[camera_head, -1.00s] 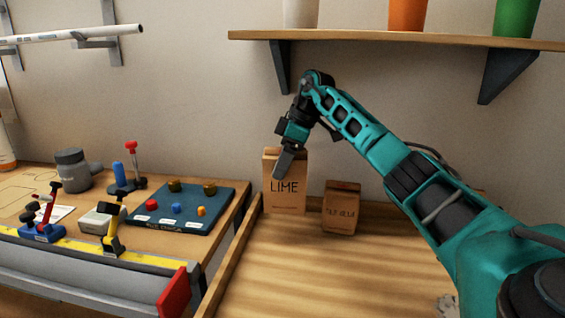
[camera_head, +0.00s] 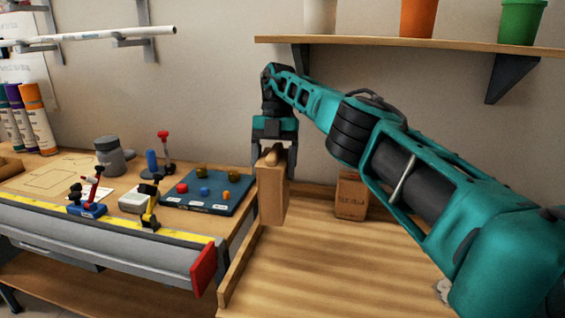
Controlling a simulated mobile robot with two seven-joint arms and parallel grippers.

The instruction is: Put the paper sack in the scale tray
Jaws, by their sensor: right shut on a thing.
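My right gripper (camera_head: 274,155) is shut on the tall brown paper sack (camera_head: 272,196), with a finger on each side of its top. The sack hangs upright beneath it with its narrow side toward me, and its LIME label is turned out of view. It hangs by the left rim of the wooden bench; I cannot tell exactly how high. A second, smaller brown sack (camera_head: 351,197) stands on the bench behind my right arm, partly covered by it. I cannot make out a scale tray in this view. My left gripper is not in view.
The wooden bench top (camera_head: 320,270) is clear in front. To the left, another bench carries a blue board (camera_head: 208,197) with small coloured parts, a grey jar (camera_head: 110,157), a white box (camera_head: 134,201) and clamps. A shelf (camera_head: 410,46) with cups hangs above.

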